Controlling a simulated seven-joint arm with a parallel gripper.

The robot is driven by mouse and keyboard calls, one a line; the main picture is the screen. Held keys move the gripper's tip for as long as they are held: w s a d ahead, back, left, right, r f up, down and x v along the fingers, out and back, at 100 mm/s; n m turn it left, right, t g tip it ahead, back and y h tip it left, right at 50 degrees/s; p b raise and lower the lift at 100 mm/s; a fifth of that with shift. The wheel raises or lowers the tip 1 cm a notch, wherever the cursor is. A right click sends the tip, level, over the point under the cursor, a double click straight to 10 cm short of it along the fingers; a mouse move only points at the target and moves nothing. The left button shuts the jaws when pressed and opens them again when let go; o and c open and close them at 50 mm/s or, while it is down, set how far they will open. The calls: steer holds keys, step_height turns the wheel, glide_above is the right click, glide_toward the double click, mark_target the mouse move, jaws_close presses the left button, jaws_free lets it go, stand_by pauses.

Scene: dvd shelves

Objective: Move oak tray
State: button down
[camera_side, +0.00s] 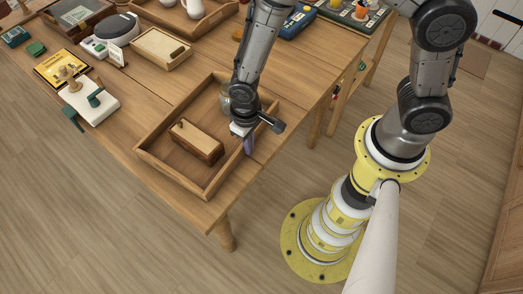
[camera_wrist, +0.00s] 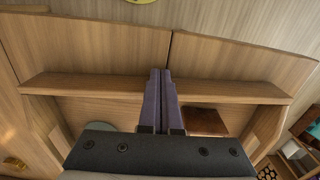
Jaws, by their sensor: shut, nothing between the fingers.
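The oak tray (camera_side: 167,166) is a wooden tray with raised walls, lying near the table's front edge in the side view. Its near wall (camera_wrist: 230,91) crosses the wrist view. My gripper (camera_side: 248,146) points down at the tray's right-hand wall in the side view. In the wrist view the two purple-grey fingers (camera_wrist: 160,90) are pressed together over that wall, with nothing between them. Whether they touch the wall is not clear. A wooden block with a lighter top (camera_side: 197,142) sits inside the tray, and its brown side (camera_wrist: 204,120) shows in the wrist view.
A grey round item (camera_side: 225,98) is in the tray, partly hidden by my arm. A smaller wooden tray (camera_side: 160,50), a white board (camera_side: 89,102) and a yellow book (camera_side: 61,69) lie farther back. Bare tabletop (camera_side: 140,95) separates them from the oak tray.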

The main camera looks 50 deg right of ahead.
mark_target(217, 132)
steer(key=w, duration=1.1)
steer(key=shift+w+a+r, duration=0.1)
steer(key=shift+w+a, duration=0.15)
steer(key=shift+a, duration=0.1)
